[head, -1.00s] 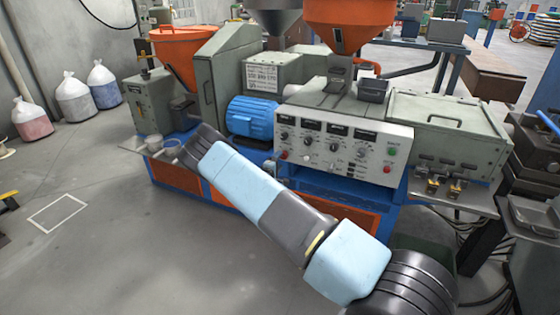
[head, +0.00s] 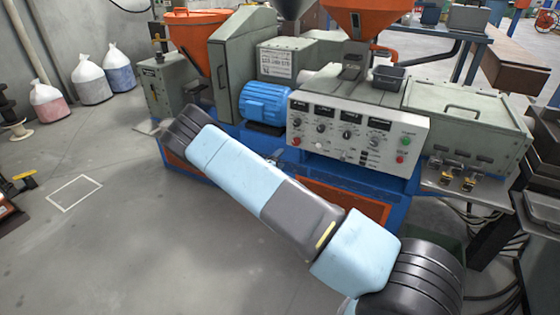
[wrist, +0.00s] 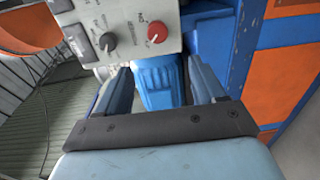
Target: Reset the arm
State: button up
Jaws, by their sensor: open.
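My gripper (wrist: 160,82) is open in the wrist view, its two dark fingers apart with nothing held. A blue ribbed part (wrist: 158,84) of a machine shows beyond and between the fingers; I cannot tell how far away it is. In the head view my pale blue and dark arm reaches from the lower right toward the upper left, in front of the machine (head: 350,130). Its far end is beside the machine's left part, and the gripper itself is hidden there.
The machine carries a control panel (head: 352,138), a blue motor (head: 266,103) and an orange hopper (head: 196,35). A spool (head: 18,131) is at the far left.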

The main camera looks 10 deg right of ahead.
notch_tip(320, 180, up, 18)
jog(key=s+f+m+g+y, duration=0.1)
jog(key=m+g+y, duration=0.3)
jog(key=m+y, duration=0.2)
jog(key=s+d+r+m+g+y, duration=0.1)
jog(key=s+r+y, duration=0.2)
jog(key=s+r, duration=0.45)
jog(key=s+d+r+m+y, duration=0.15)
jog(key=s+r, duration=0.25)
jog(key=r, duration=0.6)
jog(key=s+d+r+g+y, duration=0.1)
jog(key=s+r, duration=0.4)
jog(key=s, duration=0.4)
jog(key=s+d+r+g+y, duration=0.1)
jog(key=s+r, duration=0.5)
jog(key=s, duration=0.4)
jog(key=s+d+m+g+h, duration=0.1)
jog(key=s+d, duration=0.3)
jog(key=s, duration=1.5)
jog(key=shift+s+r+m+g+h, duration=0.35)
jog(key=shift+m+h, duration=0.2)
jog(key=shift+m, duration=0.2)
